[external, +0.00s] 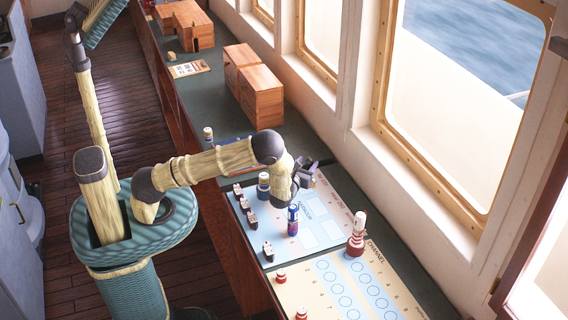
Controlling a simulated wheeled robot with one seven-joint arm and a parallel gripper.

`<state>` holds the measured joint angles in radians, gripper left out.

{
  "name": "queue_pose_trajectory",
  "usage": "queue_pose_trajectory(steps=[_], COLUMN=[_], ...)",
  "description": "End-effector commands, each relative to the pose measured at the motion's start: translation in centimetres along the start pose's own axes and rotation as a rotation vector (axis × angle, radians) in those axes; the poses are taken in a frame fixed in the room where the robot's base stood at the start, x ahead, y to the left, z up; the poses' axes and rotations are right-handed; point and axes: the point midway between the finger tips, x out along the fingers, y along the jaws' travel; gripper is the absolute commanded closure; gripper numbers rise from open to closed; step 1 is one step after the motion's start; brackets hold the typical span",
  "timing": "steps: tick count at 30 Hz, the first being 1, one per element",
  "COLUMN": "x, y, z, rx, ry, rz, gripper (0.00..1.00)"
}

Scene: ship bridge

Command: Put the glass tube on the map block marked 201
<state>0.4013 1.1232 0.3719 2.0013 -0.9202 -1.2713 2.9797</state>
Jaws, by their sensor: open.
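My gripper (308,170) is open above the far part of a pale blue map sheet (318,236) on the counter, pointing toward the window. I cannot pick out a glass tube for sure. A blue cylinder with a red and white band (292,221) stands upright on the map, nearer the camera than my gripper. A darker blue, pale-banded cylinder (263,186) stands farther back, left of my wrist. The map has pale printed blocks (308,243); their numbers are too small to read, so I cannot tell which is 201.
Several small black-and-white pieces (268,251) stand along the map's left edge. A red-and-white tower piece (357,236) stands by the cream channel sheet (392,279), which holds red pieces (281,276). Wooden boxes (260,96) stand farther back. Windows line the right.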

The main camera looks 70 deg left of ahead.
Motion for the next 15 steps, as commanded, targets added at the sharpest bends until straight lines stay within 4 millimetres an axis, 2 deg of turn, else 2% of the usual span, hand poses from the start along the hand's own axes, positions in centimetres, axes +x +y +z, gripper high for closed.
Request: queue_pose_trajectory(steps=[1, 9, 15], x=[0.2, 0.1, 0.1], y=[0.0, 0.0, -0.1], z=[1.2, 5.3, 6.5], rx=[-0.006, -0.004, -0.003], ry=[-0.008, -0.007, -0.004], rz=[0.002, 0.001, 0.0], gripper=[0.52, 0.52, 0.52])
